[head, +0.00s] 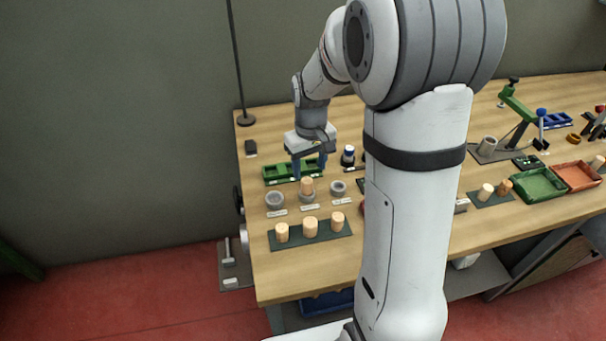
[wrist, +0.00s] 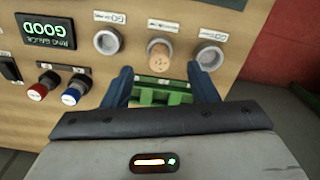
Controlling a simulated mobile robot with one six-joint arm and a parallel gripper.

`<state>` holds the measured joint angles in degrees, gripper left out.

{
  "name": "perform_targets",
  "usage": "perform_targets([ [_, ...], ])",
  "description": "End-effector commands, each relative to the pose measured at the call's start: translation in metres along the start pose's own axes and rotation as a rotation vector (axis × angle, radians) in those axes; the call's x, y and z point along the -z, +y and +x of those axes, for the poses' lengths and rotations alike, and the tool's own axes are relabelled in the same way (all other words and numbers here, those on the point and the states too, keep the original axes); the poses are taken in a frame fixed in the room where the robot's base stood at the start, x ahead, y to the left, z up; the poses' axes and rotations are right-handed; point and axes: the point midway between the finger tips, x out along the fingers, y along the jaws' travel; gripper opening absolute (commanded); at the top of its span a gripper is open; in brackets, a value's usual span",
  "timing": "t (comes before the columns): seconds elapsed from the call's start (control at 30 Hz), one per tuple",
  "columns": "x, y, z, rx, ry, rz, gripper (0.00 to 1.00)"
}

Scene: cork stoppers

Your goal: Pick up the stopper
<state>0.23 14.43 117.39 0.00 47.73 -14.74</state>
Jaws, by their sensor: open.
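A tan cork stopper (head: 307,184) stands upright in the middle one of three grey ring gauges on the wooden table; it also shows in the wrist view (wrist: 159,50). The rings on either side of it, left (head: 275,200) and right (head: 338,188), look empty. My gripper (head: 309,168) is open, with its two blue fingers pointing down over the green tray, just behind the stopper. Three more stoppers (head: 310,226) stand on a dark mat in front.
A green tray (head: 271,178) lies under and behind the fingers. A panel with a GOOD display (wrist: 47,31) and a red (wrist: 37,92) and a blue knob (wrist: 71,97) stands beside the rings. Farther right are a green bin (head: 540,185) and an orange bin (head: 577,176).

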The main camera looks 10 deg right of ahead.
Motion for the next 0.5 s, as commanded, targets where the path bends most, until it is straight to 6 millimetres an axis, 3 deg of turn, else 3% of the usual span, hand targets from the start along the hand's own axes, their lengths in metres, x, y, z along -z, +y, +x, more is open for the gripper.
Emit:
perform_targets([
  [0.5, 0.011, 0.002, 0.050, 0.003, -0.012, -0.009, 0.53],
])
